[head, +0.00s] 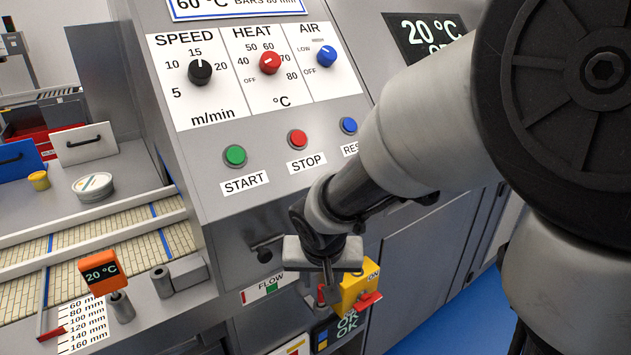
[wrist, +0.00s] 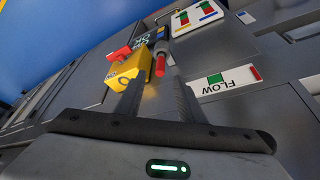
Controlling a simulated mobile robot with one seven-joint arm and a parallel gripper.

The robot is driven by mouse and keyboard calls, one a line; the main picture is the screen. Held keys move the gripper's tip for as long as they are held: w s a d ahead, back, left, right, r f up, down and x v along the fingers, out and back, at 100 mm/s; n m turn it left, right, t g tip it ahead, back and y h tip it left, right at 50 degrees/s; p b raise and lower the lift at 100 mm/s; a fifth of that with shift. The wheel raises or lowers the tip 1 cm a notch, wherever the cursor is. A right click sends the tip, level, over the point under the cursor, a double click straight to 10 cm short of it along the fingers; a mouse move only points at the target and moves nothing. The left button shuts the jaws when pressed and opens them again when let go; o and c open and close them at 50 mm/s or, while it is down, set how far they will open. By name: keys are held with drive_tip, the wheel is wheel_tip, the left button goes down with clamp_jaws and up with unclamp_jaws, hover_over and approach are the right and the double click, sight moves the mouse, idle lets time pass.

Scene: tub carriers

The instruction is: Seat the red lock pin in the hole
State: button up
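The red lock pin (wrist: 160,66) shows in the wrist view with a grey collar behind it, beside a yellow box with a red switch (wrist: 119,70). In the head view the pin (head: 321,294) is a small red patch left of the yellow box (head: 355,293), partly covered by my gripper (head: 331,287). In the wrist view my gripper (wrist: 158,84) is open, with its two dark fingers apart. The pin's near end lies in line with the gap between the fingertips, and I see no contact. I cannot make out the hole or how deep the pin sits.
A FLOW gauge label (wrist: 225,82) is on the grey machine front next to the pin. A panel of knobs and START and STOP buttons (head: 298,139) is above. A conveyor (head: 100,240) with an orange temperature display (head: 100,270) is at left. Blue floor is open at lower right.

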sight(321, 300)
drive_tip(key=b+x, duration=0.1)
drive_tip(key=x, duration=0.6)
drive_tip(key=shift+r, duration=0.1)
clamp_jaws()
